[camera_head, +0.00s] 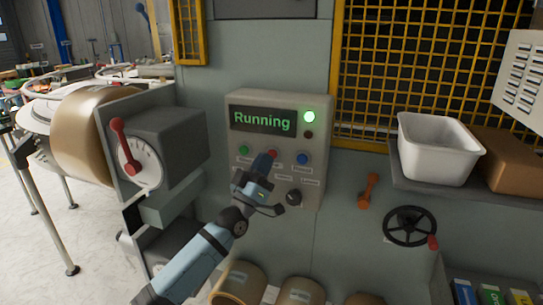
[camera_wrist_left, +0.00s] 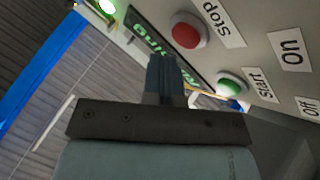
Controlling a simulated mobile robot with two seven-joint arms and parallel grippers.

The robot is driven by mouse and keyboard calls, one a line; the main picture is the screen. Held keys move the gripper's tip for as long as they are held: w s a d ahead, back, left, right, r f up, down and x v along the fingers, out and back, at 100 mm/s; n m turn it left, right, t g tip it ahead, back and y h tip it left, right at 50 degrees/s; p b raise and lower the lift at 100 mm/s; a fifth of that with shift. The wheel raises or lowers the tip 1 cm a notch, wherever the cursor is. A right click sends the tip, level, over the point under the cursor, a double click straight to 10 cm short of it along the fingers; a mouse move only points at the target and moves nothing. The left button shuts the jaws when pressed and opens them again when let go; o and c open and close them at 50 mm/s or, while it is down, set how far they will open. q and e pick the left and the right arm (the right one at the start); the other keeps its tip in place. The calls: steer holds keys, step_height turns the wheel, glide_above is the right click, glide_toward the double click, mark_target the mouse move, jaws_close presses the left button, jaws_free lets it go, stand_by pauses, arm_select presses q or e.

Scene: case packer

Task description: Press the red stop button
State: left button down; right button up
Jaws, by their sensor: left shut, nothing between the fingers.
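The control box (camera_head: 240,105) on the grey wall has a green "Running" display. The red stop button (camera_head: 272,153) is in its button row, just above my left gripper (camera_head: 266,163). In the left wrist view the red button (camera_wrist_left: 187,32) shows whole beside its "Stop" label, just beyond and to the right of my left fingertips (camera_wrist_left: 165,60). The left fingers are shut and empty, pointing toward the panel. Contact with the button cannot be told. My right gripper is not in view.
A black knob (camera_head: 293,197) sits below. A green lamp (camera_head: 309,116) is lit. A red-handled dial (camera_head: 140,168) stands left; a white bin (camera_head: 438,148) sits on a shelf right.

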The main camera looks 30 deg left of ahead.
arm_select(q)
steer(key=shift+w, duration=0.1)
stand_by(0.3)
steer(key=shift+w+a, duration=0.1)
steer(key=shift+w, duration=0.2)
steer(key=shift+w+a, duration=0.1)
steer(key=shift+w, duration=0.3)
stand_by(0.7)
steer(key=shift+s+d, duration=0.2)
steer(key=shift+s, duration=0.65)
steer(key=s+p, duration=0.1)
steer(key=s, duration=0.1)
steer(key=s+d+p, duration=0.1)
steer(key=s, duration=0.1)
steer(key=shift+s+d, duration=0.1)
steer(key=shift+s, duration=0.3)
